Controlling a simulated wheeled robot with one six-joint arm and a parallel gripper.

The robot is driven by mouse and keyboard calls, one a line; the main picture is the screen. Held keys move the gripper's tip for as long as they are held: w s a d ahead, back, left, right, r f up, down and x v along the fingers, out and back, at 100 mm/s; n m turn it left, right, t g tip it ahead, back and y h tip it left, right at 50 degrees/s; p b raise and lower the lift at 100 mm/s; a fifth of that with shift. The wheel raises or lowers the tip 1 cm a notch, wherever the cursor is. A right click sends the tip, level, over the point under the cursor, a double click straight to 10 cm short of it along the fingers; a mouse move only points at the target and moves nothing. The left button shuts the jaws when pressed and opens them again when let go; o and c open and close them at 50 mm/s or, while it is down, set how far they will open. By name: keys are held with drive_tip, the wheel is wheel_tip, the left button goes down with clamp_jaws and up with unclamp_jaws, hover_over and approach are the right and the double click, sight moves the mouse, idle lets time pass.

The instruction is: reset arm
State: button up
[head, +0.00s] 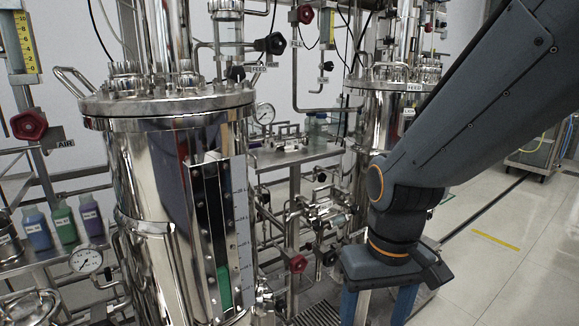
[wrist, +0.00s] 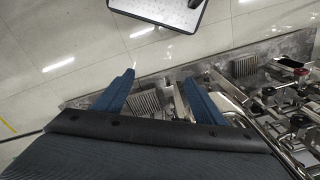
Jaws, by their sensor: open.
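My gripper (head: 379,304) hangs at the lower right of the head view, below my dark grey arm. Its two blue fingers point down and stand apart, with nothing seen between them. The fingertips run out of the bottom of the head view. In the wrist view the gripper (wrist: 160,88) shows the same two blue fingers, wide apart and empty. Below them in that view are a metal skid base, a ribbed plate (wrist: 146,102) and pipes. My gripper is in front of the right part of the skid piping and touches nothing that I can see.
A large steel vessel (head: 150,190) with a green-filled sight glass (head: 224,285) stands left of my gripper. A second vessel (head: 370,115) stands behind my arm. Blue, green and purple bottles (head: 63,222) sit on a left shelf. Open floor (head: 500,215) lies to the right.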

drive_tip(key=d+r+m+p, duration=0.1)
drive_tip(key=d+r+p, duration=0.4)
drive_tip(key=p, duration=0.3)
drive_tip(key=shift+s+d+r+m+p, duration=0.2)
drive_tip(key=shift+s+r+m+p, duration=0.1)
drive_tip(key=shift+s+r+p, duration=0.15)
drive_tip(key=shift+w, duration=0.1)
idle(2.5)
